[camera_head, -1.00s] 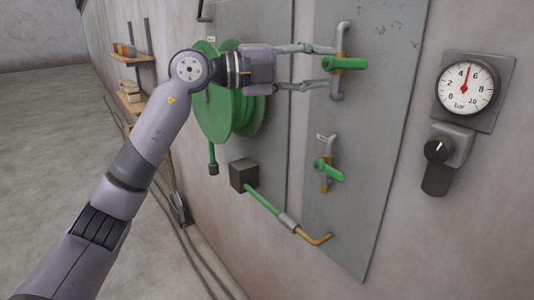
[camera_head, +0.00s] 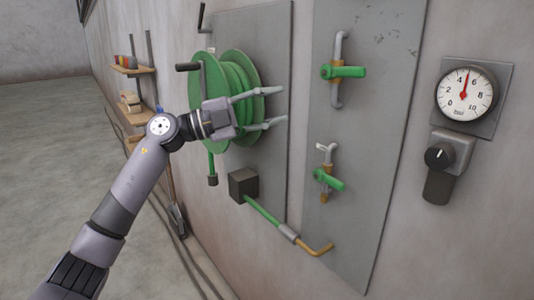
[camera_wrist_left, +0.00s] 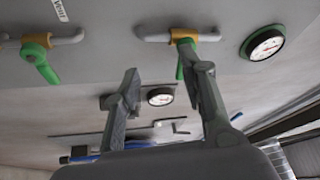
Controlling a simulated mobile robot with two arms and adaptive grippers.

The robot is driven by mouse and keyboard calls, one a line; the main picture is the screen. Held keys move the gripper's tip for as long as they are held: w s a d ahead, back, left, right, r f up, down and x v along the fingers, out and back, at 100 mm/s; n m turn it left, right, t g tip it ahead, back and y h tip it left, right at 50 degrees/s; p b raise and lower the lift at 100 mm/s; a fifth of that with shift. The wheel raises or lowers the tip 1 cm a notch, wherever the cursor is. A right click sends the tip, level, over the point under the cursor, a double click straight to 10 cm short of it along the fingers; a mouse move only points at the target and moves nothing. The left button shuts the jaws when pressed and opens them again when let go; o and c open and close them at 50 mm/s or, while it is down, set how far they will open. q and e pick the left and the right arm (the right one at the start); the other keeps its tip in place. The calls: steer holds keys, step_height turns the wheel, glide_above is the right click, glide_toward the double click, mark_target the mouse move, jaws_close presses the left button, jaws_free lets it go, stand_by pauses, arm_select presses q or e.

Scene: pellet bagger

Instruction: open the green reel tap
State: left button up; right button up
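Two green-handled taps sit on vertical pipes on the grey wall panel. The upper tap (camera_head: 343,71) has a brass body, and its lever lies crosswise to its pipe, pointing right. The lower tap (camera_head: 328,179) has its lever slanting down to the right. In the left wrist view, the brass-bodied tap (camera_wrist_left: 184,58) is beyond the fingers and the other tap (camera_wrist_left: 40,60), near a "VENT" label, is at left. Which one feeds the reel is unclear. My left gripper (camera_head: 282,106) is open and empty, left of the upper tap and apart from it. My right gripper is out of view.
A green hose reel (camera_head: 240,85) with a crank stands behind my left gripper. A dark box (camera_head: 243,185) with a green hose is below. A pressure gauge (camera_head: 466,92) and black knob (camera_head: 438,156) are at right. Shelves (camera_head: 130,68) hang at far left.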

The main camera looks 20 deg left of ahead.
arm_select(q)
steer(key=w+a+f+n+t+y, duration=0.1)
steer(key=w+f+n+t, duration=0.1)
steer(key=f, duration=0.5)
steer(key=w+a+f+n+t+y+p, duration=0.1)
steer(key=w+a+f+n+t, duration=0.1)
steer(key=w+f+n, duration=0.3)
steer(key=shift+w+a+f+n+t+y+p, duration=0.2)
steer(key=shift+a+f+n+t+y+p, duration=0.25)
steer(key=shift+f, duration=0.95)
steer(key=shift+d, duration=0.25)
steer(key=shift+c, duration=0.2)
